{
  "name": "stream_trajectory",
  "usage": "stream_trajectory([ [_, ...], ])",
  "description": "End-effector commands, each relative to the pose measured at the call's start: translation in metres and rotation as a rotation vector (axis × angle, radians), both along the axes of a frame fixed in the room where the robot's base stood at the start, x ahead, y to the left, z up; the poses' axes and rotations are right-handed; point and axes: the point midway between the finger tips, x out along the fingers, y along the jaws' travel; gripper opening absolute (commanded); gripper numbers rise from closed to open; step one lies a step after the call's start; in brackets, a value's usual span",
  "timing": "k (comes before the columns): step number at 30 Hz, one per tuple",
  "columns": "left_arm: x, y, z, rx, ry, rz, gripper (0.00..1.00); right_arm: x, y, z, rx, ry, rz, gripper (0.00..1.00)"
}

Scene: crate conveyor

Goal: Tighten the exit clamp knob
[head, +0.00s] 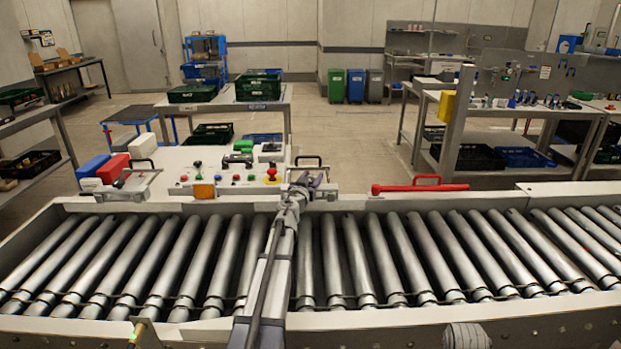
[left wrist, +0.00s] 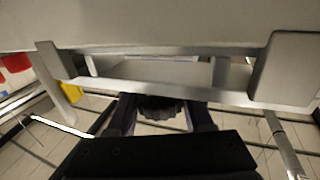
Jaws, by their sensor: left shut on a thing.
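My left arm reaches across the conveyor, and my left gripper (head: 303,182) is at the far rail, just right of the control panel. In the left wrist view, a dark knob with a scalloped edge (left wrist: 160,107) sits between the two fingers of the left gripper (left wrist: 161,118). The gripper is shut on this knob, under a pale metal rail. Most of the knob is hidden by the gripper body in the wrist view, and I cannot make it out in the head view. My right gripper is not in view.
The roller conveyor (head: 440,250) runs across the foreground with no crate on it. A panel with coloured buttons (head: 235,182) stands behind it at left. A red lever (head: 418,188) lies along the far rail, right of my gripper. Red, white and blue boxes stand left of the panel.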

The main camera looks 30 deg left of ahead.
Motion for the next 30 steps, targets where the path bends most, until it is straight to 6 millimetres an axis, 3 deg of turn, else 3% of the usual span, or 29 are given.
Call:
stream_trajectory([
  [9, 0.0009, -0.0028, 0.0000, 0.000, 0.000, -0.116, 0.00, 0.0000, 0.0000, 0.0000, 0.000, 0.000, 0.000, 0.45],
  [24, 0.0007, -0.0040, 0.0000, 0.000, 0.000, -0.136, 0.00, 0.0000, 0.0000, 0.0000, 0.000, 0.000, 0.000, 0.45],
  [25, 0.0007, -0.0040, 0.0000, 0.000, 0.000, -0.136, 0.53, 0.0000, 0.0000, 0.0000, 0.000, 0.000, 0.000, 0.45],
  [30, 0.0008, -0.0040, 0.0000, 0.000, 0.000, -0.136, 0.72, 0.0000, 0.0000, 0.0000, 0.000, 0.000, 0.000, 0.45],
])
